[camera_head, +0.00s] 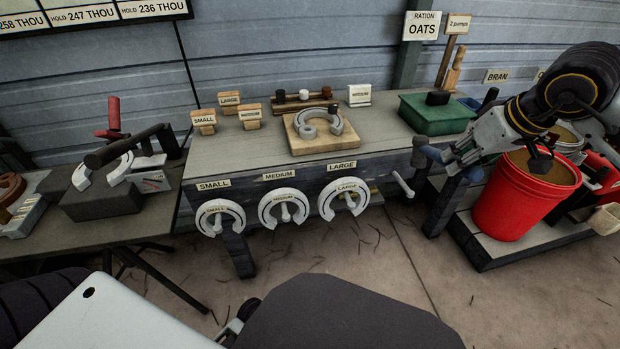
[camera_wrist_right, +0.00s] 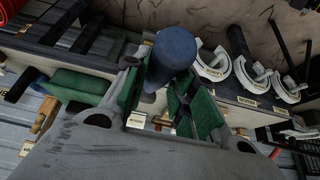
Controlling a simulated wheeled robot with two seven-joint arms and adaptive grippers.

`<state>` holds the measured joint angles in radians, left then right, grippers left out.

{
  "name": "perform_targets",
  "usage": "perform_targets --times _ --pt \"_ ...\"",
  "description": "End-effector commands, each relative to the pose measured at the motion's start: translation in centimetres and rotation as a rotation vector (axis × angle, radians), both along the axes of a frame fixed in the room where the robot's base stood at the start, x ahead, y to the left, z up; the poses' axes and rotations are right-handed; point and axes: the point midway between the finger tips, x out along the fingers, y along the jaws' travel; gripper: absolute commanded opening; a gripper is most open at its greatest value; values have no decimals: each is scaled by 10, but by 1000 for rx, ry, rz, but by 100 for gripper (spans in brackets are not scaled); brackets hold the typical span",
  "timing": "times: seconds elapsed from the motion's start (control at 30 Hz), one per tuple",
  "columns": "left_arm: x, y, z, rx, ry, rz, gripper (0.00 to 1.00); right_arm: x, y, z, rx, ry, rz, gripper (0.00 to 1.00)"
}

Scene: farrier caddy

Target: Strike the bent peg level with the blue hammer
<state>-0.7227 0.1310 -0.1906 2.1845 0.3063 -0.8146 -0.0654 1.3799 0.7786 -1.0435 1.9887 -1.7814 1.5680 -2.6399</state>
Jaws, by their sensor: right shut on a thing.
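The blue hammer (camera_head: 432,153) is in my right gripper (camera_head: 446,160), beside the right end of the bench. In the right wrist view a thick blue cylinder (camera_wrist_right: 172,54) of it stands out between the green finger pads of the gripper (camera_wrist_right: 165,102). The rest of the hammer is hidden by the fingers. A light grey peg (camera_head: 402,184) sticks out of the bench front at its right end and slants downward, right of the LARGE horseshoe. The hammer is above this peg and slightly to its right, apart from it. My left gripper is not in view.
SMALL, MEDIUM and LARGE horseshoes (camera_head: 283,208) hang on pegs along the bench front. A wooden block with a horseshoe (camera_head: 318,127) and a green box (camera_head: 437,115) stand on the bench. A red bucket (camera_head: 520,203) stands right, below my arm. Floor before the bench is clear.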

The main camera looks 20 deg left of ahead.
Motion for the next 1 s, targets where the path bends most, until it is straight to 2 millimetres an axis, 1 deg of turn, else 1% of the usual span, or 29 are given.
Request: perform_targets --times 0.03,0.33,0.47,0.7,0.73,0.9,1.0 --pt "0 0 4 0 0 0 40 0 0 7 2 -2 0 0" --pt "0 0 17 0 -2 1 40 0 0 27 0 -2 0 0" --pt "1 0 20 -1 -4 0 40 0 0 30 0 -2 0 0" --pt "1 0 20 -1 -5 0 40 0 0 29 0 -2 0 0" --pt "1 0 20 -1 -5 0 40 0 0 29 0 -2 0 23" --pt "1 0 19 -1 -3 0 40 0 0 29 0 -2 0 1" --pt "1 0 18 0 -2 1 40 0 0 29 0 -2 0 0"
